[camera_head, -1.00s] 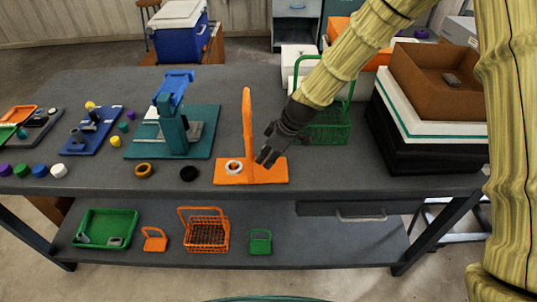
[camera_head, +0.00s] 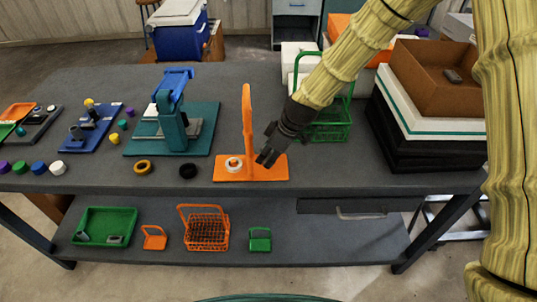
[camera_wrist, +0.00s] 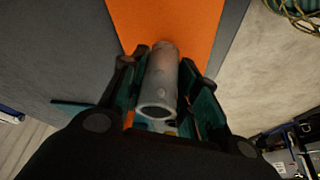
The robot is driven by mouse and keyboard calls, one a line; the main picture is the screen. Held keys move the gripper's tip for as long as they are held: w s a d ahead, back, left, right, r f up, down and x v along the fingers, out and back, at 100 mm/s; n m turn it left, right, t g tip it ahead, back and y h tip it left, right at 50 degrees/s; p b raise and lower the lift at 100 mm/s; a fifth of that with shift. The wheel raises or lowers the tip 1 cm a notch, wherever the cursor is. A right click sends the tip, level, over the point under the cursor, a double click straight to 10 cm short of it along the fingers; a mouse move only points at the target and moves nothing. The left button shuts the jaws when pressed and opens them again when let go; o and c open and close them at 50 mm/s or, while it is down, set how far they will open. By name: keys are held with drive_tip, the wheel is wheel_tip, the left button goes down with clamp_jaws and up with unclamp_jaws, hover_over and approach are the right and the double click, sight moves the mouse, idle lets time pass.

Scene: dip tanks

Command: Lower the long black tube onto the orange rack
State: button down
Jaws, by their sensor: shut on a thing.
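The orange rack (camera_head: 222,176) stands near the front edge of the table, a flat plate with a tall upright. A white ring (camera_head: 234,164) is at the foot of the upright. My gripper (camera_head: 266,158) is low over the plate's right part, just right of the upright. In the wrist view, my gripper (camera_wrist: 160,62) is shut on a tube (camera_wrist: 160,82) that looks grey rather than black, its open end facing the camera. The orange plate (camera_wrist: 165,22) lies beyond it. The tube's far end and any contact with the rack cannot be made out.
A green basket (camera_head: 328,130) stands behind my gripper. Stacked trays (camera_head: 425,160) fill the right side. A teal-based press (camera_head: 172,135), a brown ring (camera_head: 142,167) and a black ring (camera_head: 188,171) are to the left. The table just right of the rack is clear.

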drive_tip(key=shift+f, duration=0.15)
idle(0.5)
drive_tip(key=c, duration=1)
unclamp_jaws()
drive_tip(key=o, duration=0.5)
wheel_tip(320, 180, up, 8)
drive_tip(key=p, duration=0.4)
drive_tip(key=shift+p, duration=0.35)
